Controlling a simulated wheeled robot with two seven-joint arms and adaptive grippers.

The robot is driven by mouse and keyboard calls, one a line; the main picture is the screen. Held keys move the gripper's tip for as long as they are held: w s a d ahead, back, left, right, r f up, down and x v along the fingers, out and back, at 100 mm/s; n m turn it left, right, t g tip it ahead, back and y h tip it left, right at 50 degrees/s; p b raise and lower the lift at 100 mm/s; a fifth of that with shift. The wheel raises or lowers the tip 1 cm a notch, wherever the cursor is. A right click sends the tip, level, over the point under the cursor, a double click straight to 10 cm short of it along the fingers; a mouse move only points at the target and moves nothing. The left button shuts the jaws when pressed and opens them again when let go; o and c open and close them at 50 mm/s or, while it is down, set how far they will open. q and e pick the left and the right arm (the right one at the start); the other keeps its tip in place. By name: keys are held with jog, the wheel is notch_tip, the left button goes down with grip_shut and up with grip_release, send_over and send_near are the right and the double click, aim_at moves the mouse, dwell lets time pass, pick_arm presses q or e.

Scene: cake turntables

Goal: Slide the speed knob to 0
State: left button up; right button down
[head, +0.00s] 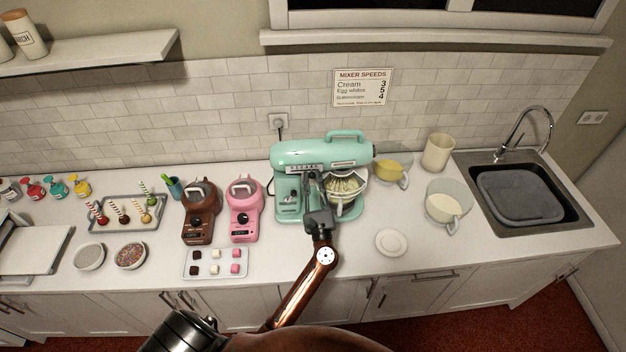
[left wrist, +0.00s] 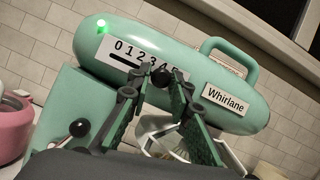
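The mint-green stand mixer (head: 320,152) stands on the counter against the tiled wall. In the left wrist view its body (left wrist: 235,100) carries a 0 to 5 scale plate (left wrist: 130,53) with a slot beneath the numbers. The black round speed knob (left wrist: 161,76) sits toward the high end, near 3 or 4; the exact mark is unclear. My left gripper (head: 323,188) is in front of the mixer. In the left wrist view its fingers (left wrist: 156,82) are apart, one on either side of the knob. I cannot tell whether either touches it. My right gripper is not in view.
A green light (left wrist: 102,23) glows on the mixer. A wall sign (head: 362,87) lists speeds: cream 3, egg whites 5, buttercream 4. A bowl (head: 344,190) hangs under the mixer head. Pink (head: 244,212) and brown (head: 200,215) machines stand left; a glass jug (head: 447,205) stands right.

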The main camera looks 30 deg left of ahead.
aim_at(290, 168)
pick_arm(q)
jog(key=c, duration=0.3)
grip_shut()
jog(key=s+a, duration=0.1)
jog(key=a, duration=0.1)
jog(key=s+a, duration=0.3)
jog(key=shift+a, duration=0.3)
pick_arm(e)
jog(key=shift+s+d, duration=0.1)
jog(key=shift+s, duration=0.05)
pick_arm(q)
jog(key=o, duration=0.7)
grip_release()
jog(key=shift+s+a, duration=0.1)
jog(key=shift+a, duration=0.05)
jog(key=shift+o, duration=0.2)
